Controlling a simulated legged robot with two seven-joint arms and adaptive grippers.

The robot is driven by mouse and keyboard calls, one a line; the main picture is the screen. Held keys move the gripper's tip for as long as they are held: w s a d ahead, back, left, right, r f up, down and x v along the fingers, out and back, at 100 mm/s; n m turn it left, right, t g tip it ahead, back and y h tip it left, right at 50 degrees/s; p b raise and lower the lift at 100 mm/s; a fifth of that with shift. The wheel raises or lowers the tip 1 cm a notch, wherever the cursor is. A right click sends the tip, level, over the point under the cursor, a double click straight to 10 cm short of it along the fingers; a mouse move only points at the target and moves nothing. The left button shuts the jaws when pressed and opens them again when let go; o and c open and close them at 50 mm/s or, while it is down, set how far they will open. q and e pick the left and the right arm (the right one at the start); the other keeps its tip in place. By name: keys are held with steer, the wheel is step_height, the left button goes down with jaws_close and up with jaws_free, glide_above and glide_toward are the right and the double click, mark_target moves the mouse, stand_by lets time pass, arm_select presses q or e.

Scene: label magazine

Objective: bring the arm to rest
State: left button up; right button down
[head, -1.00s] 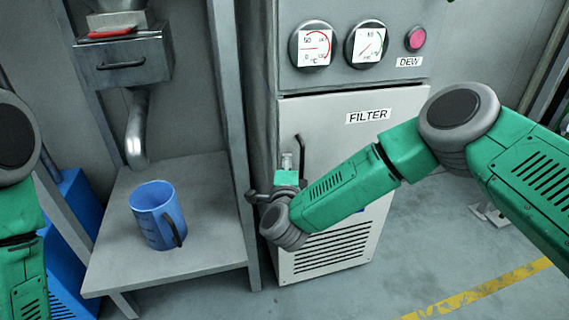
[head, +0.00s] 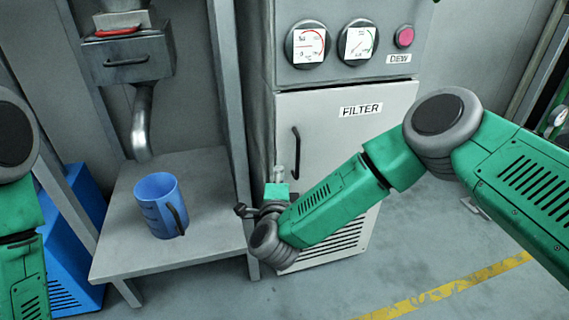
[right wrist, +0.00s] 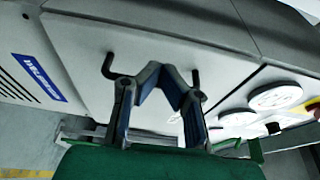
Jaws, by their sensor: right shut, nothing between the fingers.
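My right arm (head: 330,200) is green with grey joints and reaches in from the right. Its gripper (head: 279,174) is in front of the lower left part of the cabinet door, below the black handle (head: 295,140). In the right wrist view the two fingers (right wrist: 160,78) converge at their tips, shut with nothing between them, and a pale panel lies beyond. The wrist hides part of the gripper in the head view. Part of my left arm (head: 18,220) shows at the left edge; its gripper is out of the picture.
The cabinet door (head: 345,135) is closed, with gauges (head: 308,46) and a pink button (head: 403,37) above. A blue jug (head: 160,205) stands on the grey shelf (head: 125,262), left of my right gripper. Floor is open at lower right, with a yellow line (head: 450,288).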

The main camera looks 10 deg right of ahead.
steer(key=s+a+f+n+g+y+p, duration=0.4)
steer(key=s+f+n+y, duration=0.2)
steer(key=s+n, duration=0.45)
steer(key=s+d+f+n+g+y+p, duration=0.1)
steer(key=s+d+f+n+g, duration=0.15)
steer(key=s, duration=0.25)
steer(key=s+d+f+n+g+p, duration=0.1)
steer(key=s+d+f+n+g, duration=0.1)
steer(key=s+d+f, duration=0.3)
steer(key=s+d+r+n+g+h+p, duration=0.1)
steer(key=s+d+n+g, duration=0.2)
steer(key=s+d, duration=0.4)
steer(key=s+d+r+n+g+h+p, duration=0.2)
steer(key=s+d+g, duration=0.3)
steer(key=s, duration=0.9)
steer(key=d, duration=0.3)
steer(key=shift+s+d+r+n, duration=0.25)
steer(key=shift+d+n, duration=0.05)
steer(key=shift+n, duration=0.1)
steer(key=shift+w+g, duration=0.1)
steer(key=shift+g, duration=0.15)
